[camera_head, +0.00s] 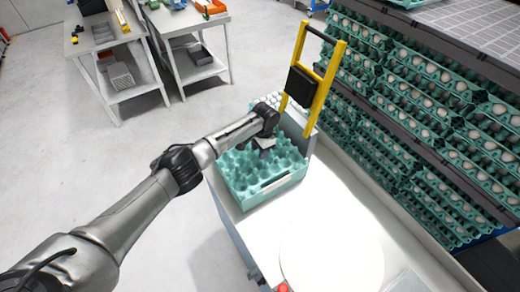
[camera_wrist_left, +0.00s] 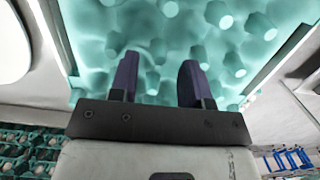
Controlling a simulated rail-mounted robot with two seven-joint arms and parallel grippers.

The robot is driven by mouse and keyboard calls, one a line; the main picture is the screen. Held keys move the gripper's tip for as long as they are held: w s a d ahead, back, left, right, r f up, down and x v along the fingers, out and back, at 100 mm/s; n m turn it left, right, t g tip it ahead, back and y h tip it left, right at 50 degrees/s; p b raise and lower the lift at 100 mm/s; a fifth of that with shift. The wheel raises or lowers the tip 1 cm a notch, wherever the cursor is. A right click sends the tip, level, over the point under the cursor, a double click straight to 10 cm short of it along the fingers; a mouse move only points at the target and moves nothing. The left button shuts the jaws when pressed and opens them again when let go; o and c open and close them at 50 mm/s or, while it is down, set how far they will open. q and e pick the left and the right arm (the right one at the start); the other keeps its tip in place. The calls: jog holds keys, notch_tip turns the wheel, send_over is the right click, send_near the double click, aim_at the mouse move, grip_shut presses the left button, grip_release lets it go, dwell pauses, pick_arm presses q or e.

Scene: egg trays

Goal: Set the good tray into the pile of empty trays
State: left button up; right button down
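A teal egg tray (camera_head: 240,165) with empty cups and raised knobs lies on top of a low teal block or stack on the white cart. I cannot tell whether it is the good tray or part of the pile of empty trays. My left gripper (camera_head: 265,150) is over the tray's far part. In the left wrist view, its two dark fingers (camera_wrist_left: 157,78) are apart, pointing at the teal knobs (camera_wrist_left: 165,50), with no tray visibly clamped between them. I cannot tell whether the fingertips touch the tray. My right gripper is not in view.
A yellow frame (camera_head: 332,75) with a dark box stands just behind the tray. White eggs (camera_head: 262,102) show beyond the arm. Racks of teal egg-filled trays (camera_head: 405,110) line the right. A white round plate (camera_head: 332,262) lies nearer on the cart. Worktables (camera_head: 195,45) stand back left.

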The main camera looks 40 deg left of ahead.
pick_arm(q)
notch_tip(320, 180, up, 22)
jog(key=w+p, duration=0.1)
jog(key=p, duration=0.8)
jog(key=shift+w+d+f+p, duration=0.2)
jog(key=shift+w+d+p, duration=0.05)
jog(key=shift+d+p, duration=0.15)
dwell(0.4)
dwell(0.6)
jog(key=shift+a, duration=0.1)
